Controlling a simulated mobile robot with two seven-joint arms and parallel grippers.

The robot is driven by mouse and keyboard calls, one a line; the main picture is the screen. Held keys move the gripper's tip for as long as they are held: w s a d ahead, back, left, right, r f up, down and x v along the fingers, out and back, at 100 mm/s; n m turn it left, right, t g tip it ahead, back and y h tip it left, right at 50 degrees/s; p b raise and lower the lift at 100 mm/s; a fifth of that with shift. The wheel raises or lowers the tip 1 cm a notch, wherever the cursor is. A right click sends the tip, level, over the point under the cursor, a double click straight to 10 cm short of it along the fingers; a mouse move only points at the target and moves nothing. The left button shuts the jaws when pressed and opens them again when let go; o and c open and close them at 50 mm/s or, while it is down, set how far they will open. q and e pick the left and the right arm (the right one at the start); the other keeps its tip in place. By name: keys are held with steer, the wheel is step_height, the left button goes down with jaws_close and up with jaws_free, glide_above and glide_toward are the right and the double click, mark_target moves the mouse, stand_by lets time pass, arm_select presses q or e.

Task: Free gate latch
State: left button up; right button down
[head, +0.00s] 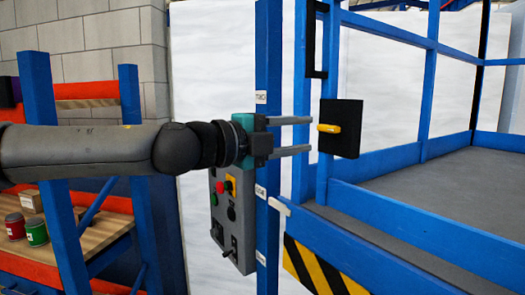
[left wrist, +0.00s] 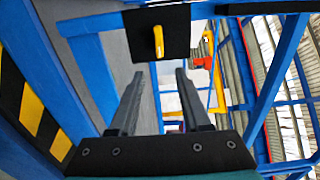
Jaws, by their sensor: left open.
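The gate latch is a small yellow handle (head: 329,128) on a black square plate (head: 345,140), fixed to the blue gate frame. In the left wrist view the yellow handle (left wrist: 158,42) hangs in front of the black plate (left wrist: 175,22), roughly in line with the gap between my fingers. My left gripper (head: 310,135) comes in from the left, with its two grey fingers apart and empty. Its tips point at the handle and look a little short of it. In the left wrist view the fingers (left wrist: 159,75) also stand open, with nothing between them. My right gripper is not in view.
A blue post (head: 268,215) and a grey control box (head: 235,225) with buttons stand beside and below my gripper. Blue rails (head: 385,158) surround a grey platform (head: 450,185) on the right. A shelf with cans (head: 36,232) is at the left.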

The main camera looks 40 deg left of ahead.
arm_select(q)
steer(key=b+v, duration=0.2)
steer(key=v, duration=0.5)
steer(key=shift+s+b, duration=0.2)
steer(key=shift+b, duration=0.2)
steer(key=shift+a, duration=0.1)
